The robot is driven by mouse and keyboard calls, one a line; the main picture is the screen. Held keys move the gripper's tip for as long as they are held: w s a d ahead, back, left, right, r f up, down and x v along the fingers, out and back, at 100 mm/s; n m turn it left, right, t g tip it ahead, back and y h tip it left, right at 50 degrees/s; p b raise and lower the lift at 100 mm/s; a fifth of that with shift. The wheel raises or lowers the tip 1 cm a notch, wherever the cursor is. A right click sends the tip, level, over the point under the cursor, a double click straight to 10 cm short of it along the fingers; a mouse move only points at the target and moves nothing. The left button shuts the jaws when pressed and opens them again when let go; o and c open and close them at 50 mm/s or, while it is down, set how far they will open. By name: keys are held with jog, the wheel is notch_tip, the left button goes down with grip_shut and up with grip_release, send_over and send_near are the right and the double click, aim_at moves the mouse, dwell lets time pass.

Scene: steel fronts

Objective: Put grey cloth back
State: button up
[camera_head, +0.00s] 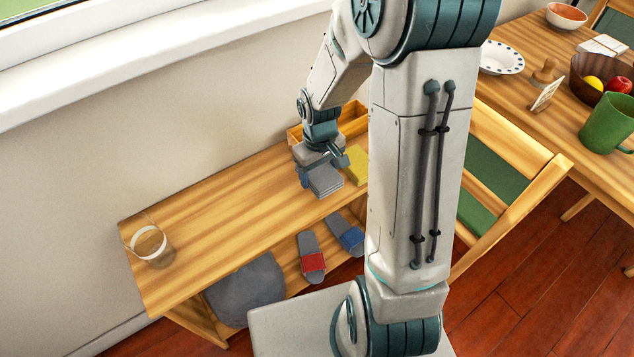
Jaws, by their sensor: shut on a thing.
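The grey cloth (324,182) is a folded stack on the wooden bench (205,210), near its far end. My gripper (325,162) points down over the cloth and is shut on it. The cloth's lower part shows below the fingers, at or just above the bench top; I cannot tell whether it touches. A yellow folded cloth (357,166) lies right beside it on the right. A wooden box (352,118) stands behind, partly hidden by my arm.
A glass jar (151,246) stands at the bench's left end, with clear bench top between. Slippers (312,258) and a dark grey cushion-like thing (248,290) are below. A wooden chair (510,165) and laid table (540,105) stand right. The wall runs behind the bench.

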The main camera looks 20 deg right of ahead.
aim_at(317, 182)
jog(key=shift+w+a+f, duration=0.1)
jog(key=shift+a+f, duration=0.05)
jog(key=shift+a, duration=0.05)
jog(key=shift+f+b, duration=0.5)
jog(key=shift+f, duration=1.45)
jog(key=shift+f, duration=0.2)
jog(key=o, duration=1.1)
jog(key=shift+r, duration=0.1)
